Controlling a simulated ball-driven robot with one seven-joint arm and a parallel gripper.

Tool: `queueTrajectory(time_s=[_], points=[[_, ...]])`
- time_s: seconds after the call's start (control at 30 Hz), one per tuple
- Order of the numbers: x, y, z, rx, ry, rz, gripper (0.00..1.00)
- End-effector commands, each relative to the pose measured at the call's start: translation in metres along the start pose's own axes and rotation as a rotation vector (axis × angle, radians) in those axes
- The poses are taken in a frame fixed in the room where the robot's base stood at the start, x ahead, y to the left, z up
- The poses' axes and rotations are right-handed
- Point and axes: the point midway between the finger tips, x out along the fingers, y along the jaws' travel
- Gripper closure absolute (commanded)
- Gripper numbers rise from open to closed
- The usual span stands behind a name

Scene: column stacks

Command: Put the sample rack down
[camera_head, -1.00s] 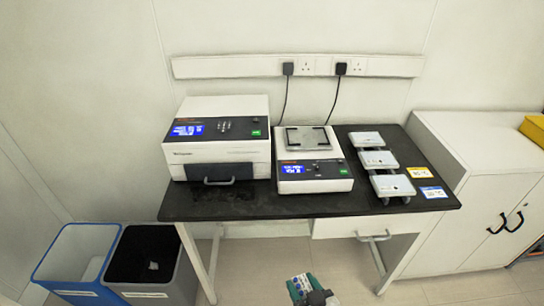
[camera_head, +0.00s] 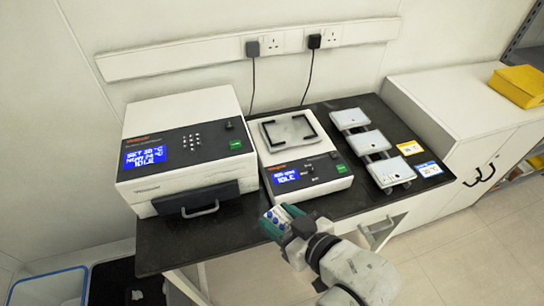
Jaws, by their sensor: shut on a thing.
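A small teal sample rack with several tubes (camera_head: 275,221) is held at the front edge of the black bench, in front of the shaker with the square platform (camera_head: 290,130). My gripper (camera_head: 290,226) is shut on the rack, reaching in from the lower right. The fingertips are largely hidden by the gripper body. I cannot tell whether the rack touches the bench or is above it.
A white incubator box (camera_head: 185,150) with a front handle stands at left. Several white plates on a stand (camera_head: 368,143) and two labels (camera_head: 420,158) are at right. The black bench top (camera_head: 240,235) is bare along the front. A white cabinet (camera_head: 440,110) stands beside it, and bins (camera_head: 55,290) are at lower left.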

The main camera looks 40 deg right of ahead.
Motion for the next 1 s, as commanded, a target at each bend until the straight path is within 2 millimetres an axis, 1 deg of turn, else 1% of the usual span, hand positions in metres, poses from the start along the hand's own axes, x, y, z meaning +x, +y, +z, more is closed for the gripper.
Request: queueTrajectory(time_s=[0.07, 0.17, 0.43, 0.5, 0.6, 0.73, 0.93, 0.97, 1.0], points=[[0.009, 0.001, -0.002, -0.001, 0.0, 0.0, 0.87], [0.031, 0.003, -0.002, -0.002, 0.001, 0.001, 0.87], [0.098, 0.007, -0.001, -0.002, 0.001, 0.002, 0.87], [0.113, 0.007, 0.011, -0.002, -0.002, 0.001, 0.87], [0.132, 0.009, 0.021, -0.001, -0.003, 0.001, 0.87], [0.149, 0.009, 0.03, 0.0, 0.0, 0.001, 0.87], [0.161, 0.01, 0.036, -0.001, 0.0, 0.001, 0.87], [0.164, 0.01, 0.038, -0.002, -0.001, 0.001, 0.87], [0.167, 0.009, 0.045, -0.001, -0.003, 0.0, 0.87]])
